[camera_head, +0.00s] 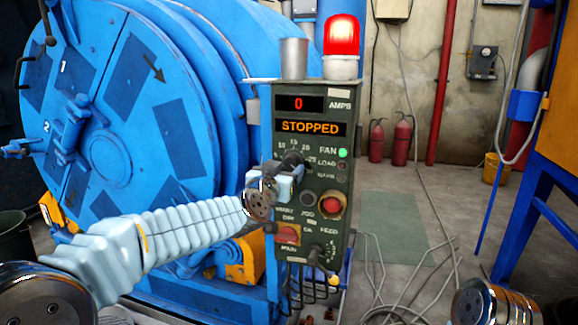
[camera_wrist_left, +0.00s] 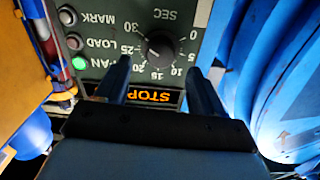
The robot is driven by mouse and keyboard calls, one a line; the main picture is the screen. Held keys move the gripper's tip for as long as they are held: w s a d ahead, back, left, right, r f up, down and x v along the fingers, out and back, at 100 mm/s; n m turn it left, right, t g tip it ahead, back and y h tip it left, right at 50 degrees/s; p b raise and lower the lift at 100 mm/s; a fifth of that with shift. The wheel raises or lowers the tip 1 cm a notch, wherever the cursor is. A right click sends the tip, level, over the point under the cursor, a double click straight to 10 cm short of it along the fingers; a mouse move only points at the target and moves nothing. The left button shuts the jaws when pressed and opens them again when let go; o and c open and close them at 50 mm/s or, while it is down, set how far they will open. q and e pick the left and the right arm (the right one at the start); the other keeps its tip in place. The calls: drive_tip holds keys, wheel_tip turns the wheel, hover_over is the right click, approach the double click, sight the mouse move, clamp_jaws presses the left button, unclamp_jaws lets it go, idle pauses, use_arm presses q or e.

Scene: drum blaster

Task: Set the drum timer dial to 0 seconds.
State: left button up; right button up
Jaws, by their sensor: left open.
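The drum timer dial (camera_head: 292,160) is a dark round knob on the green control panel (camera_head: 335,120). In the left wrist view the dial (camera_wrist_left: 160,45) appears upside down, ringed by marks from 0 to 30 and the word SEC. Its pointer is too small to read surely. My left gripper (camera_head: 284,178) is at the panel, just below the dial, and partly hides it in the head view. In the wrist view its two fingers (camera_wrist_left: 160,68) are apart, one on each side of the dial's lower edge, with nothing between them.
The amps display (camera_head: 299,103) reads 0 and the orange display (camera_head: 310,127) reads STOPPED. A green lamp (camera_head: 342,153) is lit beside FAN. A red button (camera_head: 331,205) and a red switch (camera_head: 288,233) sit lower. The blue drum (camera_head: 105,150) stands left of the panel.

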sight(290, 163)
use_arm(q)
drive_tip(key=shift+x, duration=1.9)
drive_tip(key=c, duration=1)
drive_tip(key=shift+c, duration=0.2)
